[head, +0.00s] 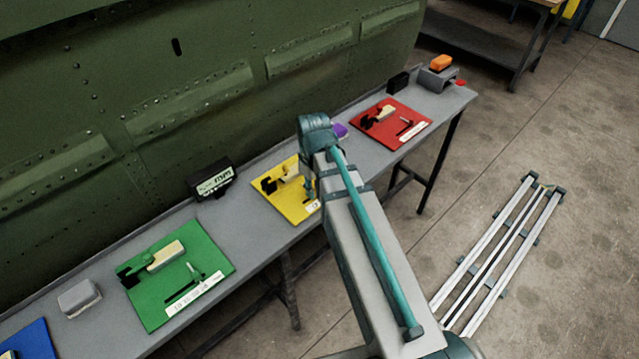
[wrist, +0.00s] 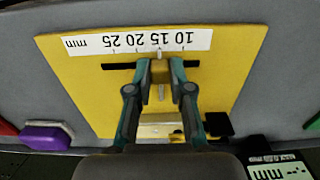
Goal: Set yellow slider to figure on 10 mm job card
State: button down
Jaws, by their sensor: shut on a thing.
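The yellow board (head: 279,199) lies on the bench and fills most of the wrist view (wrist: 85,85). Its white scale strip (wrist: 135,42) carries upside-down figures, including 10, 15, 20 and 25, and "mm". A dark slot (wrist: 118,66) runs beside the strip. The fingers hide part of the slot and the slider's base.
A green board (head: 165,290) and a red board (head: 400,133) lie on either side along the bench. A purple block (wrist: 45,136) sits near the yellow board. The green fuselage skin (head: 200,70) rises behind the bench. Floor rails (head: 500,250) are at right.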

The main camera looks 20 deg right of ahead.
jog(key=c, duration=1)
grip_release()
jog(key=shift+c, duration=0.2)
jog(key=shift+r, duration=0.1)
notch_tip(320, 180, up, 12)
